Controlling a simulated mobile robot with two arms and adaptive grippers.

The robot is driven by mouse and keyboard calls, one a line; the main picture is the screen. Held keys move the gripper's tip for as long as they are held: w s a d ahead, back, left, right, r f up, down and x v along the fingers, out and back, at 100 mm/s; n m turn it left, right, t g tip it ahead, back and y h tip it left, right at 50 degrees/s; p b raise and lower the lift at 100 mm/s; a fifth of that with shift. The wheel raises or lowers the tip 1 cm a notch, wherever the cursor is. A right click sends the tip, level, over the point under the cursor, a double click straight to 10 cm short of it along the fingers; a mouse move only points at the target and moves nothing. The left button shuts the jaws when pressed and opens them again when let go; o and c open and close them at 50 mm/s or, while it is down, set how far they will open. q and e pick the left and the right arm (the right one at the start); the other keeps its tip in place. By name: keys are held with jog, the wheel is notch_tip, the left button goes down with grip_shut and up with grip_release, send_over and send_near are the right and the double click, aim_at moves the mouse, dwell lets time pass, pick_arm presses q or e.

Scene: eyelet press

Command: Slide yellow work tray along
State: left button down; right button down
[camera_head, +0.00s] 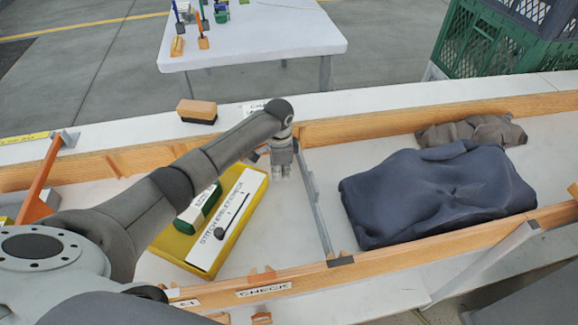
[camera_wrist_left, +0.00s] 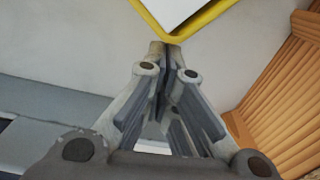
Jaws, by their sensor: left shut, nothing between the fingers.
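The yellow work tray (camera_head: 173,244) lies at a slant in the left bay of the wood-walled bench. It holds a green-and-white box (camera_head: 199,207) and a white labelled board (camera_head: 215,238) with a black tool on it. My left gripper (camera_head: 281,173) is shut and empty, pointing down just right of the tray's far right corner. In the left wrist view the shut fingertips (camera_wrist_left: 167,47) are at a corner of the yellow rim (camera_wrist_left: 205,20); I cannot tell whether they touch. My left arm hides part of the tray's left side. My right gripper is not in view.
A grey metal divider (camera_head: 315,200) stands right of the gripper. Beyond it lie a dark blue cloth bundle (camera_head: 435,195) and a brown one (camera_head: 475,131). An orange bar (camera_head: 42,175) crosses the left end. A wooden brush (camera_head: 197,111) sits on the back ledge.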

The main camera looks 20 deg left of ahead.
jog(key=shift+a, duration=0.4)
pick_arm(q)
jog(key=shift+s+a, duration=0.1)
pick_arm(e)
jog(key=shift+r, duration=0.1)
